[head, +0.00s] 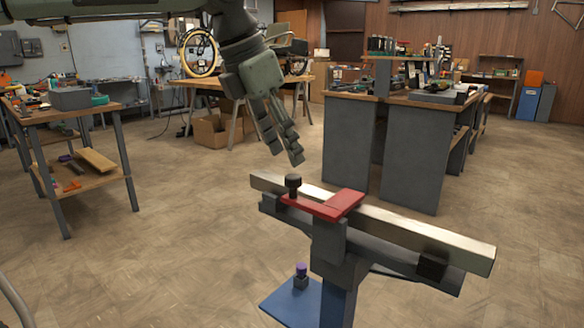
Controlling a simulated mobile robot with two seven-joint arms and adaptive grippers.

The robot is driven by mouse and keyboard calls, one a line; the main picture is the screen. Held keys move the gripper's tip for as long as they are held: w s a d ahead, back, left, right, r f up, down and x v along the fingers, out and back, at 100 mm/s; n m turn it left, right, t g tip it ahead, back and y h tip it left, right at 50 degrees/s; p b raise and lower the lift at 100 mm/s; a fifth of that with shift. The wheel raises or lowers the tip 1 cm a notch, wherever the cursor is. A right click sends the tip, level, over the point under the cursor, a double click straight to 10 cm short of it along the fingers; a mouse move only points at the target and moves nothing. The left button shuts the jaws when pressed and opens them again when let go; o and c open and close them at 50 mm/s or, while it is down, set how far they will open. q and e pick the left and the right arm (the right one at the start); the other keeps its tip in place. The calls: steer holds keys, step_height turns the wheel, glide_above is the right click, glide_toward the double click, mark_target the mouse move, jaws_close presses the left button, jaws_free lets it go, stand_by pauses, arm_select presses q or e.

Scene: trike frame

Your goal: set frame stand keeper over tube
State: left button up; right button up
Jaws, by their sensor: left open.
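The pale metal tube (420,236) lies lengthwise along the dark grey cradle of the frame stand (328,248). The red keeper (335,206) lies across the top of the tube near the stand's post and hides a short stretch of it. A black knob (293,185) stands upright at the keeper's left end. My left gripper (286,155) is open and empty, pointing down, above the knob and apart from it. Whether the keeper is fully seated cannot be told from this angle. My right gripper is not in view.
The stand has a blue foot (285,306) with a purple-topped knob (301,270). A wooden workbench (100,112) stands at the left and a grey cabinet bench (415,150) behind the stand at the right. The floor between them is clear.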

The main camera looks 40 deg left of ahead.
arm_select(q)
steer(key=shift+v, duration=2.6)
